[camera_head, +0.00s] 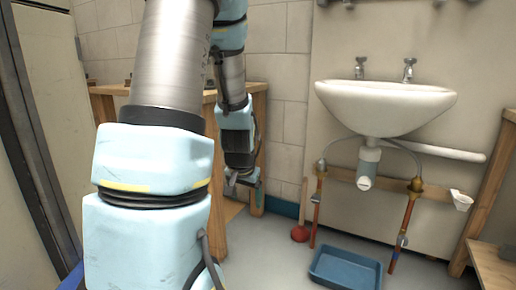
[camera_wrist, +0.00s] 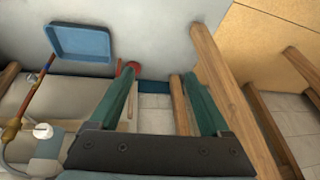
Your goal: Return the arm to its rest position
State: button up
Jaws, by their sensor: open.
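My arm fills the left half of the head view, with its blue and grey links reaching up and then down. My gripper (camera_head: 245,182) hangs pointing down beside the wooden workbench (camera_head: 262,105), left of the sink. In the wrist view, the two green fingers of my gripper (camera_wrist: 157,76) are spread apart. My own arm hides part of the workbench.
A white sink (camera_head: 385,108) with two taps hangs on the wall. Copper pipes (camera_head: 405,222) run down below it. A blue tray (camera_head: 346,268) and a red plunger (camera_head: 300,234) are on the floor. A wooden shelf (camera_head: 490,262) stands at right.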

jog(key=s+a+r+n+g+p, duration=0.1)
jog(key=s+a+r+n, duration=0.15)
jog(key=s, duration=0.35)
jog(key=s+a+r+n+g, duration=0.1)
jog(key=s+r+g, duration=0.15)
jog(key=s, duration=0.25)
notch_tip(320, 180, up, 38)
jog(key=s+p, duration=0.1)
jog(key=p, duration=3.7)
jog(key=shift+s, duration=0.2)
jog(key=shift+d+t, duration=0.1)
jog(key=shift+t, duration=0.15)
